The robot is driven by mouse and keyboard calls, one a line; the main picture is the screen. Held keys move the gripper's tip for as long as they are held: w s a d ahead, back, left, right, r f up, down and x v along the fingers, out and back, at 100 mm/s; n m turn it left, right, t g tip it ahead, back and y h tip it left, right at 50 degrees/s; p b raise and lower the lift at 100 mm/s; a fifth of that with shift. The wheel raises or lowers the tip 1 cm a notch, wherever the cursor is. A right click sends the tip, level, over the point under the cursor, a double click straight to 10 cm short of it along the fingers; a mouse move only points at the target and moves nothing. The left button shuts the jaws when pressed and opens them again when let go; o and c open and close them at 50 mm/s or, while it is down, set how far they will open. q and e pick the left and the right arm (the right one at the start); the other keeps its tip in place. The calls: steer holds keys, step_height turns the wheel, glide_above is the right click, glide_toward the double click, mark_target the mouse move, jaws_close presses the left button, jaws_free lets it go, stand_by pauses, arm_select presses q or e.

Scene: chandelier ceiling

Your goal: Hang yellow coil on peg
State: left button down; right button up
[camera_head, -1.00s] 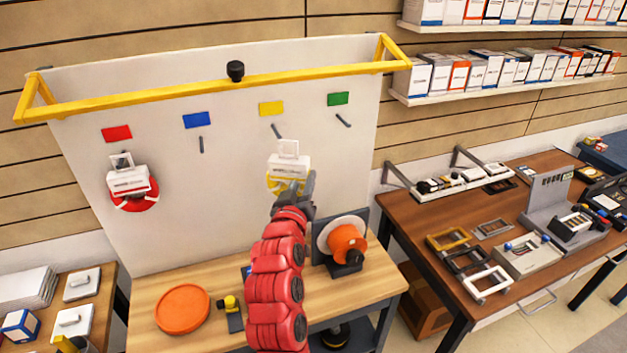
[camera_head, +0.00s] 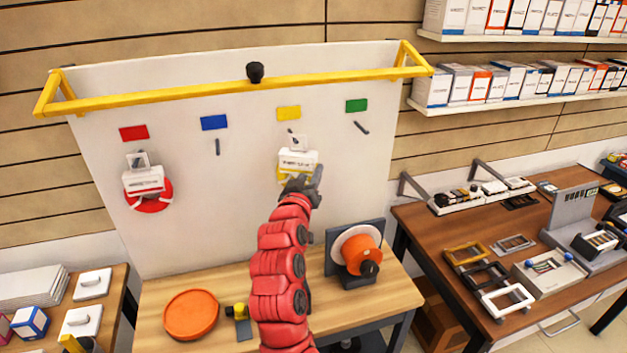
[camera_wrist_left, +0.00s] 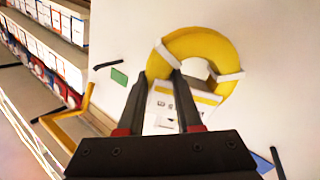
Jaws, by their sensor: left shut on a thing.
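The yellow coil (camera_head: 281,173) hangs below a white card (camera_head: 298,164) with a hanger loop on top. My left gripper (camera_head: 304,184) is shut on the coil and holds it in front of the white board, under the yellow label (camera_head: 288,113). The peg (camera_head: 291,132) below that label shows only in part, close to the loop; I cannot tell whether they touch. In the left wrist view the coil (camera_wrist_left: 207,42) arches beyond the fingers (camera_wrist_left: 162,78), with the card between them. My right gripper is not in view.
A red coil (camera_head: 149,194) hangs under the red label. The blue-label peg (camera_head: 218,147) and green-label peg (camera_head: 361,127) are bare. Below, the bench (camera_head: 270,285) holds an orange dish (camera_head: 190,314) and an orange spool (camera_head: 357,254). A yellow rail (camera_head: 190,91) crosses above.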

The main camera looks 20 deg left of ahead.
arm_select(q)
steer(key=shift+w+a, duration=0.45)
steer(key=shift+w, duration=0.15)
steer(key=shift+w+a, duration=0.4)
steer(key=shift+w, duration=0.2)
steer(key=shift+w+a+f+b, duration=0.35)
steer(key=shift+w+f+b, duration=0.15)
steer(key=shift+b, duration=0.65)
steer(key=c, duration=0.9)
jaws_free()
steer(key=o, duration=0.4)
steer(key=shift+w+a+f, duration=0.15)
steer(key=shift+w+a, duration=0.05)
steer(key=shift+w, duration=0.05)
steer(key=shift+s+d, duration=0.1)
steer(key=shift+s, duration=0.15)
